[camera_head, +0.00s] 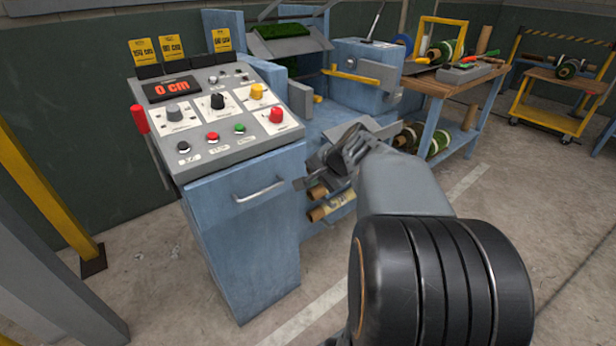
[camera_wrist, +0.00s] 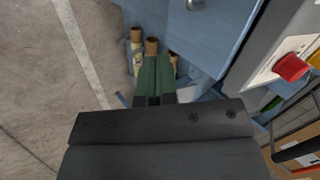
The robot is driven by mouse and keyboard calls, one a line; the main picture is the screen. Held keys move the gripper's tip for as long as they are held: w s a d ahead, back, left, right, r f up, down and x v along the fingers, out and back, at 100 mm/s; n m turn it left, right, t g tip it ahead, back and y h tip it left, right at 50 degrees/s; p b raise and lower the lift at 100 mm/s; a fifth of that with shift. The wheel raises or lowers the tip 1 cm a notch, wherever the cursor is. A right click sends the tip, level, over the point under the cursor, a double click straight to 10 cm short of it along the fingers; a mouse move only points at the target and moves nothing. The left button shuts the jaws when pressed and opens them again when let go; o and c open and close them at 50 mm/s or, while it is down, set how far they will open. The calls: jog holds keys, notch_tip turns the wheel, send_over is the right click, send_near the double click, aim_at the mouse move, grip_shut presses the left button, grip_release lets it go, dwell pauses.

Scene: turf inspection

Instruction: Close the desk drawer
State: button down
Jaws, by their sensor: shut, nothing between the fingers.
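The desk is a blue cabinet (camera_head: 250,265) under a sloped grey control panel. Its drawer front (camera_head: 215,215) carries a silver bar handle (camera_head: 260,190). The drawer front looks flush with the desk, with no clear open gap.
The control panel (camera_head: 215,110) has knobs, buttons and a red "0 cm" display. Cardboard-cored rolls (camera_head: 318,202) lie behind my gripper. A wooden workbench (camera_head: 450,80) stands at the back right, a yellow cart (camera_head: 550,95) beyond. The floor in front of the desk is clear.

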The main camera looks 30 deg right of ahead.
aim_at(301, 159)
jog(key=w+d+m+t+b, duration=0.1)
jog(key=w+d+m+t, duration=0.15)
jog(key=d, duration=0.35)
jog(key=shift+m+g+h, duration=0.25)
jog(key=shift+g+h, duration=0.05)
jog(key=shift+g, duration=0.15)
jog(key=x, duration=0.3)
jog(key=b+x, duration=0.1)
jog(key=x, duration=0.3)
jog(key=r+x, duration=0.1)
jog(key=x, duration=0.2)
jog(key=shift+w+a+f+b, duration=0.1)
jog(key=shift+w+f+b, duration=0.2)
jog(key=shift+w, duration=0.9)
jog(key=w+p, duration=0.1)
jog(key=w, duration=0.3)
jog(key=shift+a+r+p, duration=0.2)
jog(key=shift+a+p, duration=0.05)
jog(key=shift+p, duration=0.15)
jog(key=shift+w, duration=0.1)
